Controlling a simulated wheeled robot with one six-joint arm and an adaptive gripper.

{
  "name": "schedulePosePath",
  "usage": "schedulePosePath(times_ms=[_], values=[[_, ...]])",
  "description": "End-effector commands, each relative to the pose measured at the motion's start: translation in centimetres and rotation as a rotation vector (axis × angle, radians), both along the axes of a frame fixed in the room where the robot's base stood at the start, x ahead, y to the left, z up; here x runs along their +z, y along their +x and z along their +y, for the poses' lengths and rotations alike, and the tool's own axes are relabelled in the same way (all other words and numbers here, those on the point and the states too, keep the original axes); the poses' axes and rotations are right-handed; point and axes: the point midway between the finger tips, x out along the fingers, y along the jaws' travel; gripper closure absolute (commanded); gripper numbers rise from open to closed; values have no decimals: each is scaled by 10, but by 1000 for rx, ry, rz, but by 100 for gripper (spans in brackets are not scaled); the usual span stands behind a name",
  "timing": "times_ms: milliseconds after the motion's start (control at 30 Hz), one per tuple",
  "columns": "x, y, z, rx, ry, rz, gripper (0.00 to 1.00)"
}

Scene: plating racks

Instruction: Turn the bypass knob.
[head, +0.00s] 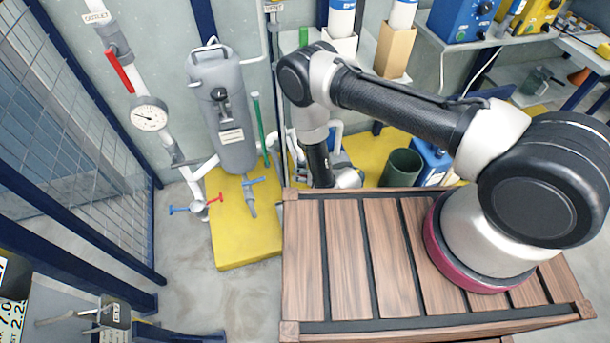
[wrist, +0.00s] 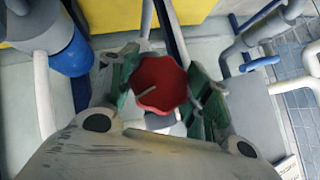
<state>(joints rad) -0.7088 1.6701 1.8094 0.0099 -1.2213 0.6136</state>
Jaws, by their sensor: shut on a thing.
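A red lobed knob (wrist: 160,82) with a pale line across its face sits in the middle of the wrist view; I take it for the bypass knob, though no label on it is readable. My gripper (wrist: 157,87) is shut on it, with one green-padded finger on its left and the other on its right. The pale line runs slantwise across the face. In the head view the arm reaches down behind the wooden deck, and the gripper and the knob are hidden there.
A grey tank (head: 228,125) stands on a yellow plinth (head: 245,248) to the left of the arm. A pressure gauge (head: 149,115) is on the outlet pipe. A dark green bin (head: 402,170) stands right of the wrist.

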Motion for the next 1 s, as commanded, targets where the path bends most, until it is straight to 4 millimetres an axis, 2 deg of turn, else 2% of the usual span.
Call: schedulePosePath(times_ms=[233, 267, 367, 767, 1000], values=[[0, 0, 0, 0, -1, -1, 75], [0, 0, 0, 0, -1, -1, 45], [0, 0, 0, 0, -1, -1, 28], [4, -3, -3, 0, -1, -1, 28], [32, -30, -26, 0, -2, 1, 28]])
